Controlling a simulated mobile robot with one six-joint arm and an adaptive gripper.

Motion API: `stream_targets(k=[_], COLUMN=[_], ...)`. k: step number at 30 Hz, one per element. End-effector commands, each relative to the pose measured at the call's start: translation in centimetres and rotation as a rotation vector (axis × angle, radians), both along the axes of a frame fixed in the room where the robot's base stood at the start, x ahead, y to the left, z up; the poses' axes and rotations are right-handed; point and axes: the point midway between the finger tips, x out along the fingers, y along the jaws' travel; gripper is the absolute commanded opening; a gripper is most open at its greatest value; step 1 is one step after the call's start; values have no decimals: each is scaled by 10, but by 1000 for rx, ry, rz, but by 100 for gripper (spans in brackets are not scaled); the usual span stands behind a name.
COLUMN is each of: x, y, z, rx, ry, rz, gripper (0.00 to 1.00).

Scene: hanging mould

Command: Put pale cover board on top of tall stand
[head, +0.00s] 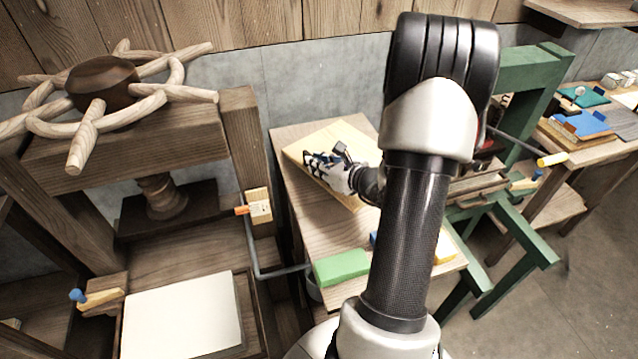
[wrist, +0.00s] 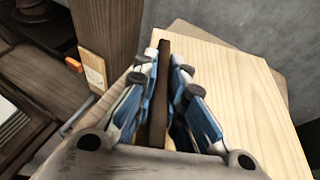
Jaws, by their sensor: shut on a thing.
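The pale cover board (head: 326,137) is a flat light-wood sheet with a dark upright bar (wrist: 163,75) on its top. My gripper (head: 318,166) is over the board, fingers pointing away from the arm. In the wrist view my gripper (wrist: 162,85) is shut on the dark bar, with blue and white fingers on both sides. The board (wrist: 240,80) spreads out below and right of the fingers. It is over the back part of a wooden-topped stand (head: 290,132); I cannot tell whether it touches the top. I cannot tell whether this is the tall stand. My arm hides part of this stand.
A green block (head: 342,267) lies near the front of the wooden top. A dark wooden press with a spoked wheel (head: 100,85) stands at left, with a white sheet (head: 183,318) in it. A green frame (head: 525,75) and a cluttered bench (head: 600,125) stand right.

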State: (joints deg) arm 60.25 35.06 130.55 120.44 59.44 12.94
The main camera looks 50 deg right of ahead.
Motion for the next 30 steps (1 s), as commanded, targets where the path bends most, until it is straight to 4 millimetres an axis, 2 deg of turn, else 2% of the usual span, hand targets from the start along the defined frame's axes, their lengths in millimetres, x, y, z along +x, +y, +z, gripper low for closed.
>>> stream_targets(k=[7,14,25,26,30], x=[1,1,1,0,0], y=[-1,0,-1,0,0], z=[-17,-52,-55,-56,-55], rx=[-3,-2,-4,-1,-1], ry=[-4,-3,-4,-2,-2], rz=[0,1,0,0,0], gripper=[0,0,0,12,22])
